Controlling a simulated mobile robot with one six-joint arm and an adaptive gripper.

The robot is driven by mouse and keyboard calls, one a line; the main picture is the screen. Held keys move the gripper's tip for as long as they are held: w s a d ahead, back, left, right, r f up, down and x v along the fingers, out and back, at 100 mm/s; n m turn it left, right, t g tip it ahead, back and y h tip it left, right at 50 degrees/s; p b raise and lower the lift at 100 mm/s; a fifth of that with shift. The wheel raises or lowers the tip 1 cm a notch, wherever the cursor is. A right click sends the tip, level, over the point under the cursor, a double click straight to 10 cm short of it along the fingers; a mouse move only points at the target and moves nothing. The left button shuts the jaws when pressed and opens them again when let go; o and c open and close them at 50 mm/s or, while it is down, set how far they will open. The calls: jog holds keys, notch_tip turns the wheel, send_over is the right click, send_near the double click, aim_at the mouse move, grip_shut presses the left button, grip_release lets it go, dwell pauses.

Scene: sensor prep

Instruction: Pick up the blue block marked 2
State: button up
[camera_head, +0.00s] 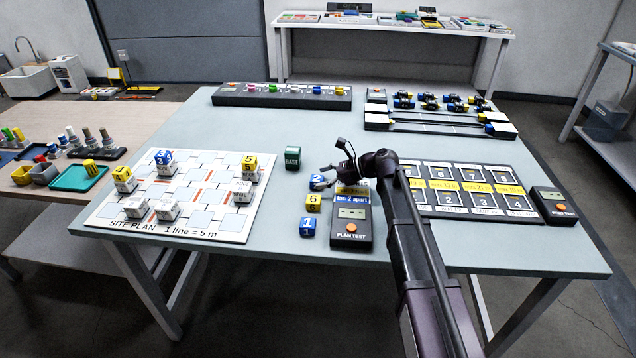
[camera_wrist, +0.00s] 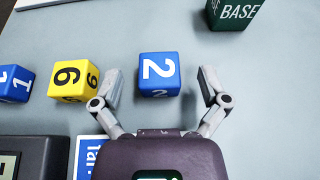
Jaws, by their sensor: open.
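The blue block marked 2 (camera_wrist: 159,74) sits on the table in the wrist view, with a white 2 on its top and front faces. My gripper (camera_wrist: 160,78) is open, with one finger on each side of the block and a visible gap to each. In the head view the block (camera_head: 316,180) is partly hidden by my gripper (camera_head: 331,170), at the far end of a short row of blocks. I cannot tell the exact height of my fingers above the table.
A yellow block marked 6 (camera_wrist: 72,80) and a blue block marked 1 (camera_wrist: 14,83) stand left of the fingers. A dark green BASE block (camera_wrist: 234,12) is at upper right. A plan test box (camera_head: 350,226) stands beside the row. The site plan board (camera_head: 225,222) lies to the left.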

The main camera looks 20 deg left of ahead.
aim_at(322, 178)
jog(key=c, duration=1.1)
jog(key=shift+r, duration=0.15)
notch_tip(322, 178, up, 4)
jog(key=p, duration=0.3)
jog(key=shift+f+p, duration=0.25)
jog(key=shift+p, duration=0.15)
jog(key=s+d, duration=0.2)
jog(key=s, duration=0.3)
jog(key=s+d, duration=0.2)
jog(key=s, duration=0.2)
jog(key=s+d+r+p, duration=0.1)
jog(key=s+d, duration=0.1)
jog(key=s, duration=0.3)
jog(key=shift+s+d+r, duration=0.1)
jog(key=shift+s+d, duration=0.2)
jog(key=shift+s, duration=0.05)
